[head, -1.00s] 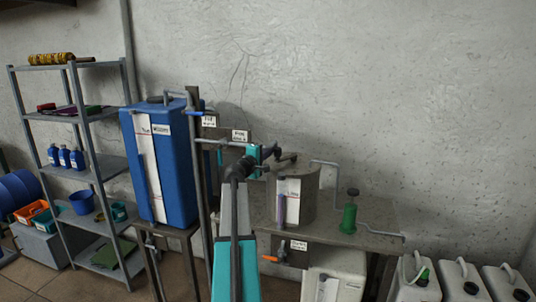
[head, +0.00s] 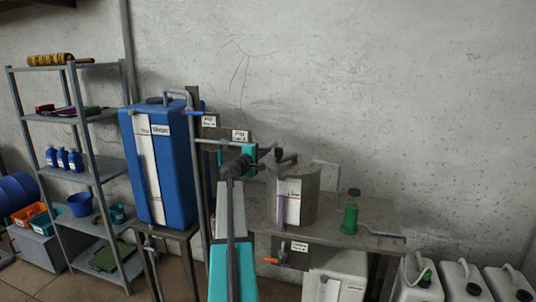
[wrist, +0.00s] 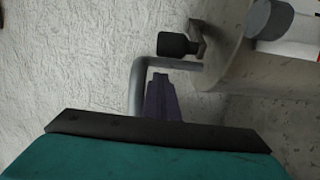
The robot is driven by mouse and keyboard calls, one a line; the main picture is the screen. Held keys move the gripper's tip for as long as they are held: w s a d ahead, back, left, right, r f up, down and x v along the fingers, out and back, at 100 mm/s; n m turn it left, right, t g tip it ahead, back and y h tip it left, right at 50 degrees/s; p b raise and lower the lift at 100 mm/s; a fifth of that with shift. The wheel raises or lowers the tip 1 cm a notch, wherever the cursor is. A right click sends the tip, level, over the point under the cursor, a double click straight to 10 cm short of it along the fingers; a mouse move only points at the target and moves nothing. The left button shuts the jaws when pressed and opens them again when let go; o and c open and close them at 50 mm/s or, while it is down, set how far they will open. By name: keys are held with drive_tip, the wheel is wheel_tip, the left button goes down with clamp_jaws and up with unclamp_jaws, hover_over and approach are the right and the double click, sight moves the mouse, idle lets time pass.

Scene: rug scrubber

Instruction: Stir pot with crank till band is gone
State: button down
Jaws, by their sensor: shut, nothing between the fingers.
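The pot is a grey metal cylinder (head: 322,190) on the bench, with a pale label and a slim upright sight tube (head: 281,210) on its front. The tube shows purple low down; a separate band is too small to make out. The crank (head: 287,158) sits on the pot's lid, with a dark knob at its end. In the wrist view the black knob (wrist: 178,44) stands out from the pot's edge (wrist: 225,65). My gripper (head: 266,150) is shut and empty, just left of the crank. Its dark fingers (wrist: 162,97) appear close to the knob but apart from it.
A bent grey pipe (wrist: 137,88) passes behind my fingers in the wrist view. A tall blue tank (head: 175,180) stands left, beside a shelf rack (head: 90,165). White jugs (head: 462,280) stand on the floor at right.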

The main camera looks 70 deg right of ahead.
drive_tip(key=w+a+b, duration=0.1)
drive_tip(key=a+b, duration=0.2)
drive_tip(key=a, duration=0.6)
drive_tip(key=shift+a+b, duration=0.25)
drive_tip(key=shift+b, duration=0.1)
idle(0.4)
